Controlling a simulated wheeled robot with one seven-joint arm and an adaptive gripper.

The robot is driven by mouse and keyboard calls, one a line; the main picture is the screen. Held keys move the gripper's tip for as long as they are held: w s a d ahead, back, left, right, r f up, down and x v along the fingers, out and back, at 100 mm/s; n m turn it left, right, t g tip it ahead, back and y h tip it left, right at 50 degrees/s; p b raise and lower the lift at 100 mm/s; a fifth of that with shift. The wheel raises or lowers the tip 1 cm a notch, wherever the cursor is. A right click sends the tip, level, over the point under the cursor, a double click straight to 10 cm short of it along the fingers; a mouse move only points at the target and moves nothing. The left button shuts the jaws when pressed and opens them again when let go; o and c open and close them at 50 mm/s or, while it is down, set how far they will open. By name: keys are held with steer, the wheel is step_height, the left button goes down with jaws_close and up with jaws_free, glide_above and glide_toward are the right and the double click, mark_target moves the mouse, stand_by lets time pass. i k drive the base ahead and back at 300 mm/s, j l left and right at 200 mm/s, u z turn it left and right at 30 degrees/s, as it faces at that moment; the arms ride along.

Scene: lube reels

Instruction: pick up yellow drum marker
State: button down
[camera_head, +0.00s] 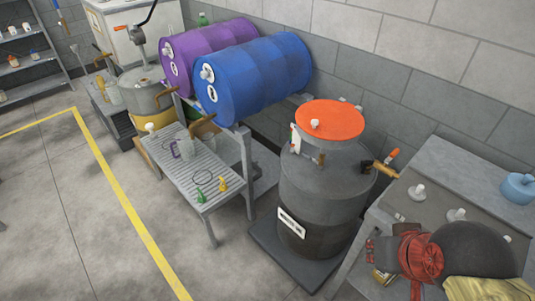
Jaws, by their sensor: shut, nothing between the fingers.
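The yellow drum marker (222,184) is a small upright peg-like piece on the slatted metal shelf (178,157) in front of the purple and blue drums. A similar green marker (201,195) stands just left of it. My gripper (380,258), dark with red parts, is at the lower right by the grey bench, far to the right of the yellow marker. It is shut and empty. Its fingertips are small and hard to make out.
A blue drum (255,80) and a purple drum (200,50) lie on a rack above the shelf. A grey upright drum (320,200) with an orange lid (330,119) stands between my gripper and the shelf. Open floor (70,220) lies left of the shelf.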

mark_target(223, 187)
steer(key=i+j+u, duration=0.1)
steer(key=u, duration=0.25)
steer(key=i+j+u, duration=0.1)
steer(key=u, duration=0.25)
steer(key=i+j+u, duration=0.15)
steer(key=u, duration=0.2)
steer(key=i+j+u, duration=0.2)
steer(key=i, duration=0.55)
steer(key=i+j+u, duration=0.2)
steer(key=i, duration=0.55)
steer(key=l, duration=0.1)
